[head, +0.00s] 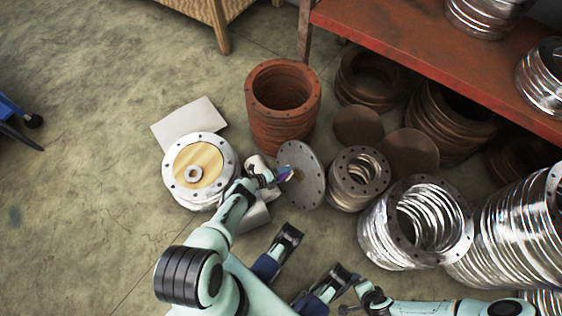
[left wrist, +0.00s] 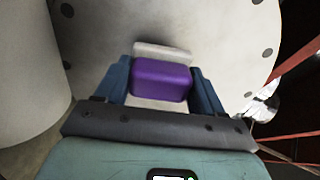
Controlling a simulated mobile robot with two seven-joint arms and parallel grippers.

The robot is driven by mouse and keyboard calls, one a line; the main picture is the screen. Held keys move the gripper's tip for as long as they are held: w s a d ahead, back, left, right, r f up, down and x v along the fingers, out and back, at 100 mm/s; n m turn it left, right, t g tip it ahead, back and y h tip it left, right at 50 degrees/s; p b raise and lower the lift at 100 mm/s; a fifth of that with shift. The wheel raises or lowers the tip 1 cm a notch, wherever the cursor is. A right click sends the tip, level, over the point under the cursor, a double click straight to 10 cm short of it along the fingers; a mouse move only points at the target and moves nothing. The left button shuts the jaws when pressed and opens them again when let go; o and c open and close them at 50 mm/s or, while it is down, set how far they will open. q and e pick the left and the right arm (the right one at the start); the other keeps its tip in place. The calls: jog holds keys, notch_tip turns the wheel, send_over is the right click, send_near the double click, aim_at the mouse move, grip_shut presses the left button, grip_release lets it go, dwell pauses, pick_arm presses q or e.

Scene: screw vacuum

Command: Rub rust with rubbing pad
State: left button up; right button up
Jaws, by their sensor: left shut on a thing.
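A purple rubbing pad (left wrist: 162,80) with a pale layer along its far edge is clamped between the blue fingers of my left gripper (left wrist: 163,90). In the head view, my left gripper (head: 281,175) holds the purple pad (head: 285,173) at the face of an upright grey metal disc (head: 308,184) with holes around its rim. The disc fills much of the left wrist view (left wrist: 105,50). A small brownish patch (head: 297,174) shows beside the pad; contact with the disc cannot be told. My right arm lies at the lower right; its jaw state is unclear.
A round flange with a wooden centre (head: 211,152) stands left of my gripper. A rusty ring stack (head: 283,115) is behind, and silver ring stacks (head: 440,190) stand right. A red table (head: 420,50) is at the upper right. The floor at left is mostly clear.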

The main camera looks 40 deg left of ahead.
pick_arm(q)
jog(key=shift+b+x, duration=0.75)
jog(key=shift+x, duration=0.2)
dwell(0.6)
